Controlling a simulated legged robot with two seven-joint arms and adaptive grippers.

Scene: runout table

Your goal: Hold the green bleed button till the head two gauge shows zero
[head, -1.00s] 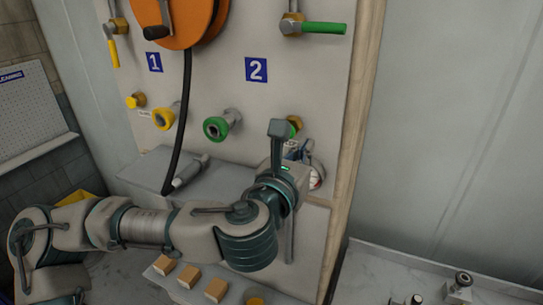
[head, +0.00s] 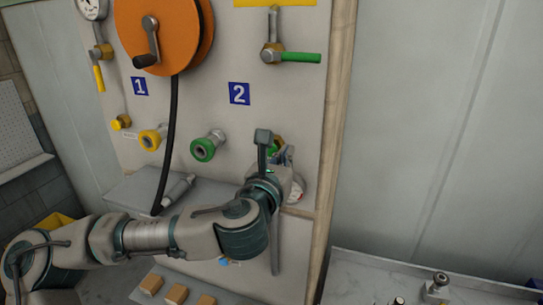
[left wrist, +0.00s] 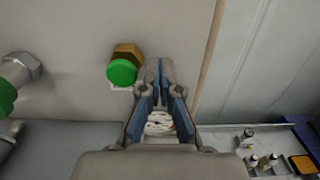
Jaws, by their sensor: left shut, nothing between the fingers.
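The green bleed button (left wrist: 122,72) sits on a brass hexagonal fitting on the panel in the left wrist view. In the head view it is mostly hidden behind my left gripper (head: 285,153). In the left wrist view my left gripper (left wrist: 160,80) is shut and empty. Its fingertips are just right of the button; I cannot tell whether they touch it. The number two label (head: 239,93) is on the panel, above and left of the gripper. My right gripper is not in view.
A green coupling (head: 208,146) and a yellow coupling (head: 152,138) stick out left of my gripper. A green-handled valve (head: 290,56) is above. A dial gauge (head: 91,7) is cut off at top left, too small to read. A black hose hangs from the orange reel (head: 165,30).

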